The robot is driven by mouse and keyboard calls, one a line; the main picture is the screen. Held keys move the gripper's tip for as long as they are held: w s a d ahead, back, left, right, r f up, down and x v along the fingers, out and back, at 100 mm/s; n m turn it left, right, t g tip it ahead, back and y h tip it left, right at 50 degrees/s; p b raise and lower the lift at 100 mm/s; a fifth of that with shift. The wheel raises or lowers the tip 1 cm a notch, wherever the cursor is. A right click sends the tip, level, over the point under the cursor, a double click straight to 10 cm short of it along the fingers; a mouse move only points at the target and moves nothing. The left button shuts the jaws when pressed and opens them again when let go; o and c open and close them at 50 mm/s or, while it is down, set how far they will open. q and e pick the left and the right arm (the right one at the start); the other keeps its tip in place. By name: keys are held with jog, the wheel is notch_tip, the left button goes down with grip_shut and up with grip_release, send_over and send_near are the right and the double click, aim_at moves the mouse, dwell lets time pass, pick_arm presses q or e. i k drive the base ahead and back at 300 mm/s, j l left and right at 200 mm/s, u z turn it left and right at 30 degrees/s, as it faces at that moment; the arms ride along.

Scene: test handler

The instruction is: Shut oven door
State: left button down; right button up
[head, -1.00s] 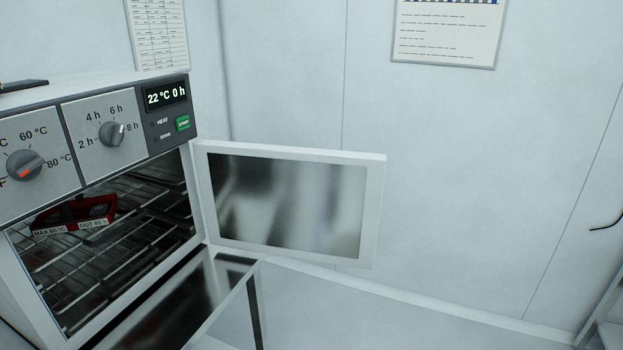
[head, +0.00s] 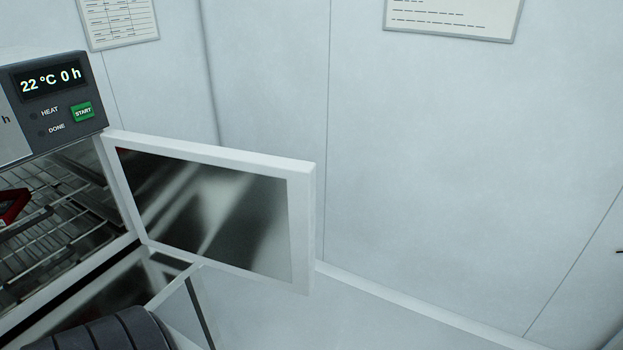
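The oven (head: 52,108) is at the left of the head view, cut off by the picture edge. Its display reads 22 °C 0 h. The oven door (head: 305,220), white-framed with a dark reflective pane, stands wide open, hinged at the oven's right side and reaching out to the right. Wire racks (head: 60,215) show inside the oven, with part of a red item (head: 14,205) on them at the left edge. A dark ribbed rounded part at the bottom left looks like part of my arm. Neither gripper's fingers are in view.
A reflective-topped stand (head: 198,300) is below the oven and door. White walls (head: 440,150) surround the corner, with posted sheets (head: 120,22) above. The floor (head: 350,315) right of the door looks clear.

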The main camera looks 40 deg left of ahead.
aim_at(247, 214)
jog(key=i+l, duration=0.1)
jog(key=i, duration=0.3)
jog(key=i+l+z, duration=0.1)
jog(key=i, duration=0.35)
jog(key=i+u, duration=0.2)
jog(key=u, duration=0.25)
jog(key=i+u, duration=0.25)
jog(key=u, duration=0.15)
jog(key=i+u, duration=0.2)
jog(key=u, duration=0.25)
jog(key=i+l+u, duration=0.15)
jog(key=u, duration=0.25)
jog(key=i+u, duration=0.15)
jog(key=u, duration=0.3)
jog(key=i+u, duration=0.15)
jog(key=u, duration=0.3)
jog(key=i+l+u, duration=0.1)
jog(key=u, duration=0.35)
jog(key=i+l+u, duration=0.1)
jog(key=u, duration=0.35)
jog(key=i+l+u, duration=0.1)
jog(key=l+u, duration=0.15)
jog(key=u, duration=0.15)
jog(key=i+l+u, duration=0.2)
jog(key=u, duration=0.15)
jog(key=i+l+u, duration=0.15)
jog(key=l+u, duration=0.2)
jog(key=j, duration=0.1)
